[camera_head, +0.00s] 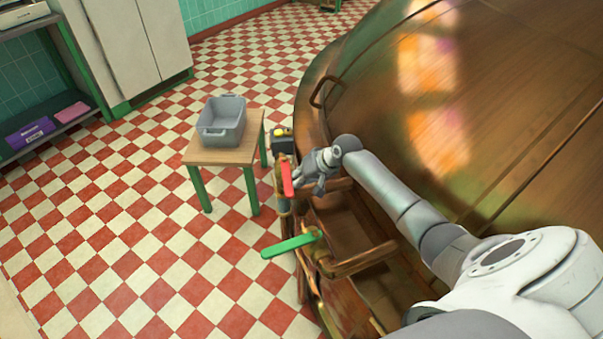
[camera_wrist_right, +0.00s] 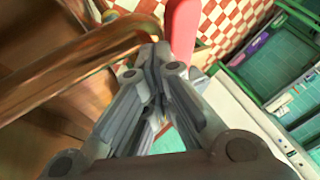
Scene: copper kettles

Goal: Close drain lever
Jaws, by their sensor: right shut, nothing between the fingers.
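A red lever (camera_head: 287,178) stands roughly lengthwise along the copper pipework at the kettle's side. A green lever (camera_head: 290,246) lower down sticks out to the left from its pivot. I cannot tell which one is the drain lever. My right gripper (camera_head: 308,172) is just right of the red lever, shut and empty. In the right wrist view the closed fingertips (camera_wrist_right: 160,56) are close beside the red lever (camera_wrist_right: 182,28); whether they touch it is unclear. My left gripper does not show.
The large copper kettle (camera_head: 500,120) fills the right side. A copper handrail (camera_wrist_right: 70,80) runs close to the gripper. A wooden table (camera_head: 225,155) with a grey bin (camera_head: 221,122) stands left. Checkered floor is free at left.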

